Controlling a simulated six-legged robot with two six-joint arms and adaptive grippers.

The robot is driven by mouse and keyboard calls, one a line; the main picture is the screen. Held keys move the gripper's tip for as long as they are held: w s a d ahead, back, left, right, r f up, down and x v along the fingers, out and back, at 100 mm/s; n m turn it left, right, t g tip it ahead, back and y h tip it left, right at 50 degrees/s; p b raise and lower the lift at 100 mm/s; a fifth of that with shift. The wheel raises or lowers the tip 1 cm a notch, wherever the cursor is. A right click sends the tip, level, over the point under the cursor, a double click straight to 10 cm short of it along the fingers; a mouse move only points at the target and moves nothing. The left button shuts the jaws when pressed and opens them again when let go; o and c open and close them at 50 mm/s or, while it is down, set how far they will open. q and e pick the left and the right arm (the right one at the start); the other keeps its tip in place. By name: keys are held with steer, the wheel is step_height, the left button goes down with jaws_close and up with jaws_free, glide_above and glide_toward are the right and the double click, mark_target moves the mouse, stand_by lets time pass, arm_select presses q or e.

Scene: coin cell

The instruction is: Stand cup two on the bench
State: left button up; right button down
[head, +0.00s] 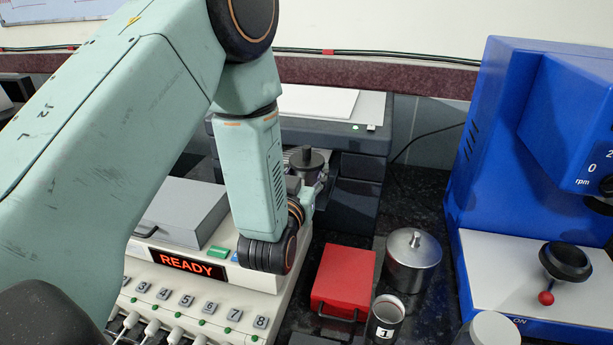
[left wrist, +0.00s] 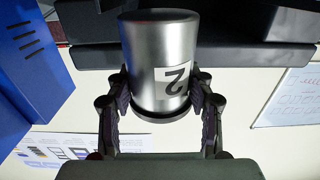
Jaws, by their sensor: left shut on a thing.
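Cup two (left wrist: 150,60) is a silver metal cup with a white label "2", and it fills the middle of the left wrist view. My left gripper (left wrist: 162,92) is shut on it, one finger on each side. The label looks upside down there, but so does the whole scene, with the wall below. I cannot make out cup two clearly there. The dark bench (head: 402,205) shows to the right. My right gripper is out of view.
A red box (head: 343,278), a lidded steel pot (head: 411,268) and a cup labelled 1 (head: 385,318) stand close together on the bench. A blue machine (head: 500,140) is at the right, the READY machine (head: 190,265) at the left. Bare bench shows behind the pot.

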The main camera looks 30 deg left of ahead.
mark_target(307, 148)
arm_select(q)
steer(key=shift+r+p, duration=0.6)
steer(key=shift+r, duration=3.5)
steer(key=shift+d, duration=0.1)
